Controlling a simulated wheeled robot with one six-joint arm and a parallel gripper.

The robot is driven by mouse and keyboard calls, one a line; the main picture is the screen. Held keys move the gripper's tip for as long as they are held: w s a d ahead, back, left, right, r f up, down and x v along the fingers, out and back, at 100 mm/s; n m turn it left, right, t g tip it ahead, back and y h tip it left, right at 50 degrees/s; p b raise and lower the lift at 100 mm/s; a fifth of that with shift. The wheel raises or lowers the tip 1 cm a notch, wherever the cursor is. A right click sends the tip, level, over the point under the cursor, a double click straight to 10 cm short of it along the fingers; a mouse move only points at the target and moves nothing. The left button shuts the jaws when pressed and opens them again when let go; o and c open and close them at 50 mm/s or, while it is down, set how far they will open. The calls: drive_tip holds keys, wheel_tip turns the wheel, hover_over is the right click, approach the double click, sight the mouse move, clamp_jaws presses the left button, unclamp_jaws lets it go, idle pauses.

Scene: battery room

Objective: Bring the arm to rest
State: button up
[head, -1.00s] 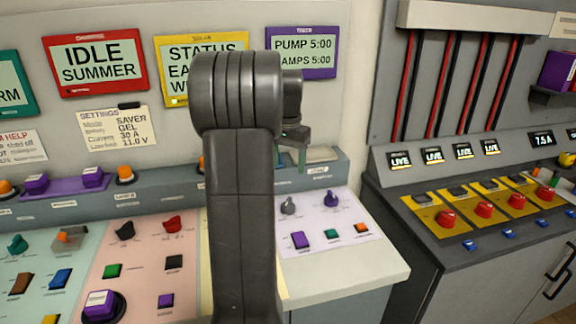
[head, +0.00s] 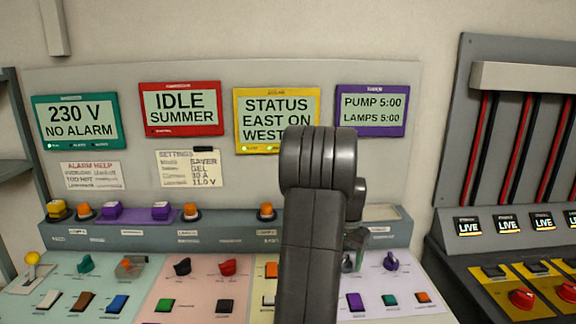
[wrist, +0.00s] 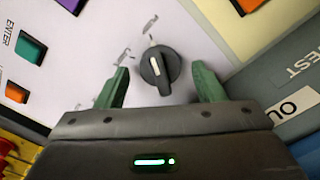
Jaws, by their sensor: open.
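My arm (head: 313,235) rises in the middle of the head view and hides part of the console. My gripper (head: 354,240) shows just right of it, low over the pale right-hand panel. In the wrist view my gripper (wrist: 160,82) is open, with its two green fingers on either side of a dark grey rotary knob (wrist: 158,68) that has a white pointer line. The fingers are apart from the knob's sides, with nothing held. How high they are above the panel I cannot tell.
The console (head: 230,235) carries several knobs, buttons and lamps. Purple (head: 355,302), green (head: 389,300) and orange (head: 423,297) buttons lie in front. A grey cabinet (head: 470,262) with red knobs stands at right.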

drive_tip(key=shift+f, duration=0.45)
drive_tip(key=shift+r, duration=0.15)
wheel_tip(320, 180, up, 14)
wheel_tip(320, 180, down, 14)
drive_tip(key=shift+f, duration=0.1)
drive_tip(key=shift+f+n, duration=0.15)
drive_tip(key=shift+n, duration=0.15)
drive_tip(key=n+b, duration=0.2)
drive_tip(key=n, duration=0.3)
drive_tip(key=shift+n+b, duration=0.3)
drive_tip(key=n+b, duration=0.3)
drive_tip(key=n, duration=0.3)
drive_tip(key=shift+b, duration=0.4)
wheel_tip(320, 180, up, 7)
drive_tip(key=shift+r+p, duration=0.2)
drive_tip(key=shift+p, duration=0.4)
